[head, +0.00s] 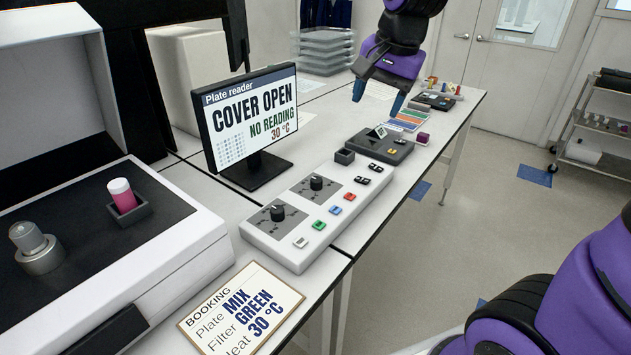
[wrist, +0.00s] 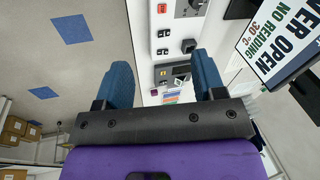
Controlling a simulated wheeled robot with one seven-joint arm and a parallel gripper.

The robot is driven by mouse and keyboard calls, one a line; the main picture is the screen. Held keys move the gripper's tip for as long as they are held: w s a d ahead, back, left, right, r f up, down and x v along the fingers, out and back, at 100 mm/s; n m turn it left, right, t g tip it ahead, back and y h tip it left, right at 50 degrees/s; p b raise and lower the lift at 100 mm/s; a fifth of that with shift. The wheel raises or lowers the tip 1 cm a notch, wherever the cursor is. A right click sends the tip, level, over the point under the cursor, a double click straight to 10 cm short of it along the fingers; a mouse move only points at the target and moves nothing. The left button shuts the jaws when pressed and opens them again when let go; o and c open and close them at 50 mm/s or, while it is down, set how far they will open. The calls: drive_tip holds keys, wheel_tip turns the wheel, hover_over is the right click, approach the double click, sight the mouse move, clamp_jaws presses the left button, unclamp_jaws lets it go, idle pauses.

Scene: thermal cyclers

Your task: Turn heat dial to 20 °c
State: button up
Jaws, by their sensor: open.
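Two black dials sit on grey plates on a white control panel (head: 275,243): a near dial (head: 278,212) and a far dial (head: 317,182). Their markings are too small to read, so I cannot tell which is the heat dial. The plate reader screen (head: 247,112) reads "COVER OPEN", "NO READING", "30 °C". My gripper (head: 378,97) is open and empty, above the far part of the bench, beyond the panel and apart from both dials. In the wrist view my gripper (wrist: 163,68) has blue fingers spread wide, and one dial (wrist: 195,4) shows at the top edge.
A booking card (head: 241,310) reads "Plate MIX, Filter GREEN, Heat 30 °C". Coloured switches (head: 335,210) line the panel's front. A dark device (head: 380,147) stands beyond the panel. The reader (head: 170,255) at left holds a pink vial (head: 122,194).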

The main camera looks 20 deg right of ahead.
drive_tip(key=w+a+f+m+g, duration=0.15)
drive_tip(key=w+f+m, duration=0.35)
drive_tip(key=w, duration=0.5)
drive_tip(key=m+g+h, duration=0.1)
drive_tip(key=m, duration=0.5)
approach(316, 179)
wheel_tip(316, 179, down, 10)
drive_tip(key=shift+w+f, duration=0.1)
drive_tip(key=shift+w, duration=0.05)
drive_tip(key=c, duration=0.9)
